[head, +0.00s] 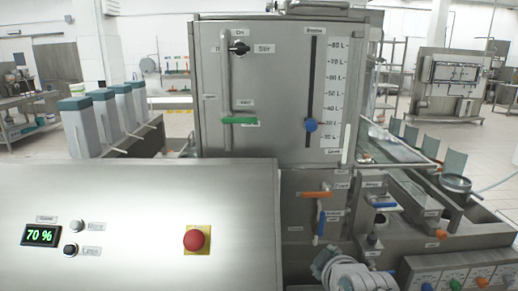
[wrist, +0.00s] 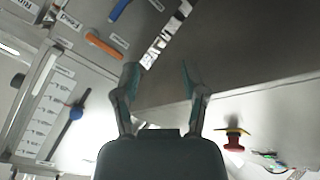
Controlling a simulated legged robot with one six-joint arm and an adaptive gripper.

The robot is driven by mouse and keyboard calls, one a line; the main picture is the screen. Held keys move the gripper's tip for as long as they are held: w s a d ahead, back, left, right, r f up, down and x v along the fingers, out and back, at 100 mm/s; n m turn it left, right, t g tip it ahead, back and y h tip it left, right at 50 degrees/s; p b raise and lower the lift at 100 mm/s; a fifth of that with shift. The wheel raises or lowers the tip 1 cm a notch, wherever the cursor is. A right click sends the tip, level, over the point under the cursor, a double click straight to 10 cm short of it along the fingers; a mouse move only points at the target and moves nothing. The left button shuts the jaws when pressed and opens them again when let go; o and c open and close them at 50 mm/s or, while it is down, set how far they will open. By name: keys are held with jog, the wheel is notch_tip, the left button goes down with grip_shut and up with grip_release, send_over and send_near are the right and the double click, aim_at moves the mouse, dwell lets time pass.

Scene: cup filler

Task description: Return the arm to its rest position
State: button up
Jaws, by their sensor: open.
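My gripper (wrist: 160,78) is open and empty in the wrist view, with its two fingers spread apart and nothing between them. Behind the fingers are steel panels. In the head view, my white and teal arm shows low in the picture, right of the middle, in front of the machine's lower valves. The fingertips are hard to make out there. The arm's lower links are out of view.
The steel machine (head: 270,130) has a green handle (head: 240,121), a blue slider knob (head: 311,125) and an orange handle (head: 316,194). A panel (head: 140,230) with a red button (head: 194,240) and a 70 % display (head: 40,235) fills the lower left.

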jog(key=s+f+m+g, duration=0.1)
jog(key=s+m+g, duration=0.2)
jog(key=s+m, duration=0.2)
jog(key=s+d+f+m+g, duration=0.1)
jog(key=s+m+g, duration=0.2)
jog(key=s, duration=0.8)
jog(key=shift+s+d+f+m, duration=0.25)
jog(key=shift+d+m, duration=0.05)
jog(key=shift+m, duration=0.6)
